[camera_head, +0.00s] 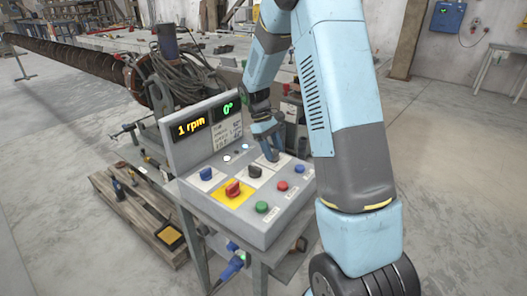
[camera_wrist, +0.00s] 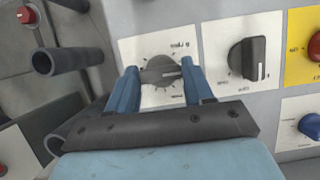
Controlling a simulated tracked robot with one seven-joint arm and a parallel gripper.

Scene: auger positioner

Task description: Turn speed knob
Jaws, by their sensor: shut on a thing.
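The speed knob (camera_wrist: 160,71) is a dark grey knob with a pale pointer line, on a white square plate with dial marks; its upside-down label is too small to read surely. My gripper (camera_wrist: 160,82) has its blue fingers on both sides of this knob in the wrist view and is shut on it. In the head view, my gripper (camera_head: 271,157) reaches down to the back of the sloped control panel (camera_head: 235,231) and hides the knob. The display (camera_head: 191,127) on the panel's upright back reads "1 rpm" in yellow.
A black knob (camera_head: 255,171) sits close beside my gripper. A blue knob (camera_head: 206,173), a red switch (camera_head: 232,188) on yellow, a green button (camera_head: 261,207) and red buttons (camera_head: 282,186) share the panel. A second display (camera_head: 228,108) reads 0° in green.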

